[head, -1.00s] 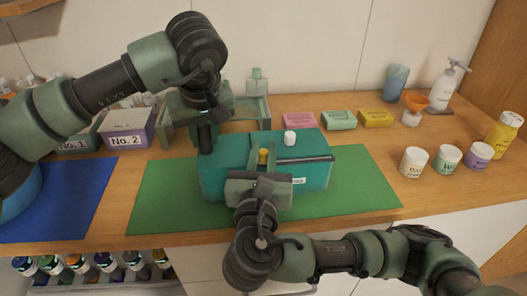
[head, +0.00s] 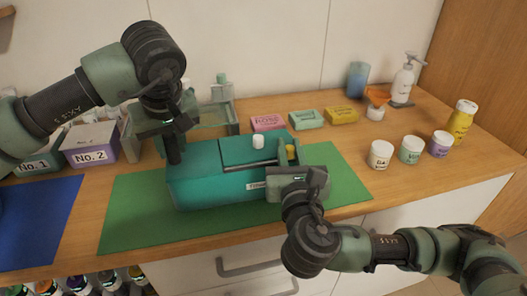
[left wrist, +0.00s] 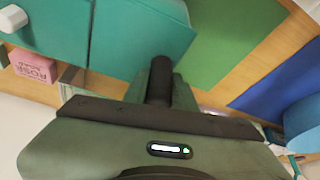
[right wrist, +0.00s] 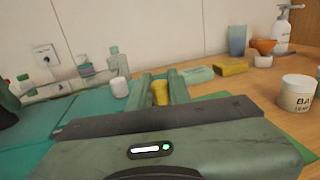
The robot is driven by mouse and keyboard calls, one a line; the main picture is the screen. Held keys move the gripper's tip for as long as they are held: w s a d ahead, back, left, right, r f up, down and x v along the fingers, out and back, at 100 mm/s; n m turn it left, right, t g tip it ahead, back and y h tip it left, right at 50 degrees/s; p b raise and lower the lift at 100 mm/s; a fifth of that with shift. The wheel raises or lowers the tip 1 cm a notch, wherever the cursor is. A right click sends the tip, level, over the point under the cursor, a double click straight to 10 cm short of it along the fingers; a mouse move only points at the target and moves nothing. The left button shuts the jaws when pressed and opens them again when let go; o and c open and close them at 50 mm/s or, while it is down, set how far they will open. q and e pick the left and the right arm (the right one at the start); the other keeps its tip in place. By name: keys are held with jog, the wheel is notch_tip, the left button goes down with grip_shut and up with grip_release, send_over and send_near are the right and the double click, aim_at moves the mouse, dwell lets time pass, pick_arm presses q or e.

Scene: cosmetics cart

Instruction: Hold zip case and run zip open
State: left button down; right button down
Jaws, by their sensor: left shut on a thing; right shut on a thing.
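The teal zip case (head: 205,192) lies on the green mat (head: 125,222). A small white knob (head: 258,142) shows on its top. My left gripper (head: 173,150) is shut on the case's left end; the left wrist view shows its dark finger against the teal case (left wrist: 140,40). My right gripper (head: 290,158) is shut on the yellow zip pull (head: 291,151) near the case's right end. The pull shows between the fingers in the right wrist view (right wrist: 160,93). A dark line runs along the top left of the pull; how far it gapes is unclear.
Soap boxes, pink (head: 268,123), green (head: 304,116) and yellow (head: 342,115), stand behind the case. Jars (head: 381,154) and a yellow bottle (head: 463,122) are at right. Box No. 2 (head: 92,157) stands at left. The mat's right part is clear.

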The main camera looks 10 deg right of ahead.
aim_at(292, 146)
jog(key=shift+d, duration=0.35)
jog(key=c, duration=1.3)
grip_release()
jog(key=shift+a, duration=0.1)
notch_tip(292, 146, up, 10)
jog(key=shift+f, duration=0.1)
